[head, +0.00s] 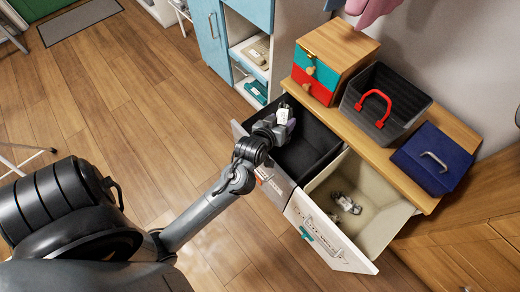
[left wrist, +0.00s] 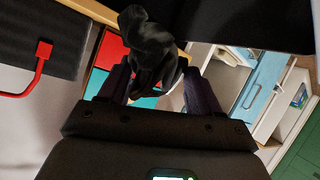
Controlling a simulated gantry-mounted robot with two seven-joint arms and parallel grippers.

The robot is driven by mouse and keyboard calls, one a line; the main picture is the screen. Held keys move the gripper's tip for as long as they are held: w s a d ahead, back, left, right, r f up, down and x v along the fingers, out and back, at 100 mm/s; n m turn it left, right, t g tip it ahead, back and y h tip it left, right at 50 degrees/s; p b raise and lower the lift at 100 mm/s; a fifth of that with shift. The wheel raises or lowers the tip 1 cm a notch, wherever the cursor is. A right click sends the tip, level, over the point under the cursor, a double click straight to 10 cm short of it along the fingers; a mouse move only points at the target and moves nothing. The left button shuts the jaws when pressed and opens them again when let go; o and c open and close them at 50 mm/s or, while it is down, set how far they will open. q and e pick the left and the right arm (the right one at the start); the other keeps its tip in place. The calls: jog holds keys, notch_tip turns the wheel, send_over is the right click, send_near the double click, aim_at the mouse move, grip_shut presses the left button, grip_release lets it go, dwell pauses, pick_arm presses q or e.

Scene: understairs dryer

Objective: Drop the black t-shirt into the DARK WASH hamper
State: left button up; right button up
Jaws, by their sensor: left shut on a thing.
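My left gripper (head: 280,120) hangs over the open black-lined hamper (head: 312,146). In the left wrist view the gripper (left wrist: 163,75) is shut on the bunched black t-shirt (left wrist: 150,42), which sticks out beyond the fingers. In the head view I cannot make the shirt out against the dark lining. I cannot read any hamper's label; the black-lined one has a red mark on its front and appears to be the dark one. A cream-lined hamper (head: 392,215) beside it holds a small grey-and-white crumpled item (head: 345,203). My right gripper is not in view.
On the wooden top behind the hampers stand a box with red and teal drawers (head: 318,78), a dark bin with a red handle (head: 410,92) and a navy box (head: 437,158). A blue cabinet (head: 208,32) stands further back.

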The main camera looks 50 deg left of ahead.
pick_arm(q)
jog(key=o, duration=1.2)
jog(key=shift+s+d+r+p, duration=0.15)
jog(key=shift+s+r+p, duration=0.1)
jog(key=shift+s+p, duration=0.1)
jog(key=p+v, duration=0.4)
jog(key=v, duration=0.6)
jog(key=shift+f, duration=0.1)
